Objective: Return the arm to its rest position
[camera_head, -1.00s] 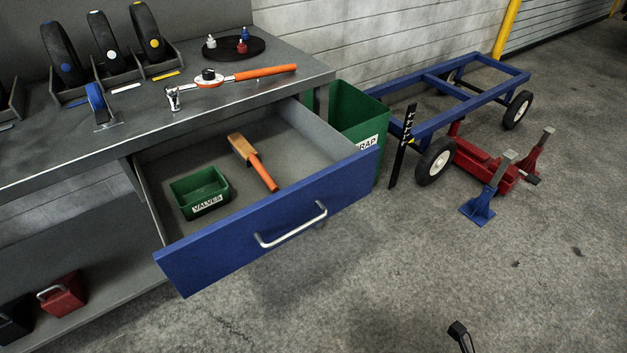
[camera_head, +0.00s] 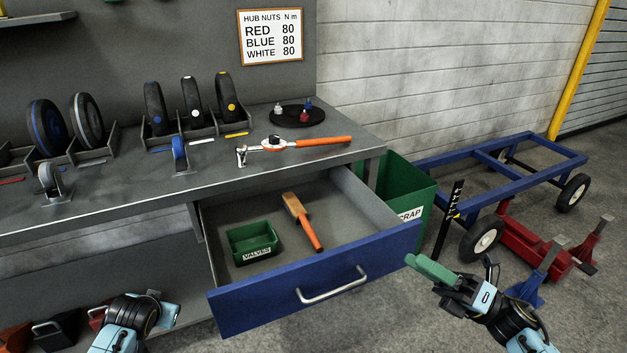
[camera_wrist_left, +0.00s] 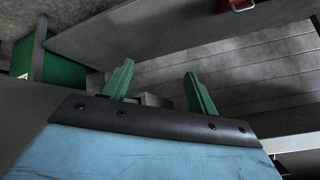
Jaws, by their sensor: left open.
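My left arm (camera_head: 128,325) shows at the bottom left of the head view, in front of the lower shelf; its fingertips cannot be made out there. In the left wrist view my left gripper (camera_wrist_left: 160,86) has its two green fingers well apart, with nothing held between them. My right gripper (camera_head: 432,270) is in front of the right end of the open drawer's blue front (camera_head: 325,277), above the floor. Its green fingertips point left and overlap in this view, so I cannot tell the gap. I see no object in it.
The open drawer holds a green VALVES bin (camera_head: 251,241) and an orange-handled mallet (camera_head: 301,221). The green scrap bin (camera_head: 405,190), blue cart (camera_head: 500,170) and red jack (camera_head: 525,240) stand at right.

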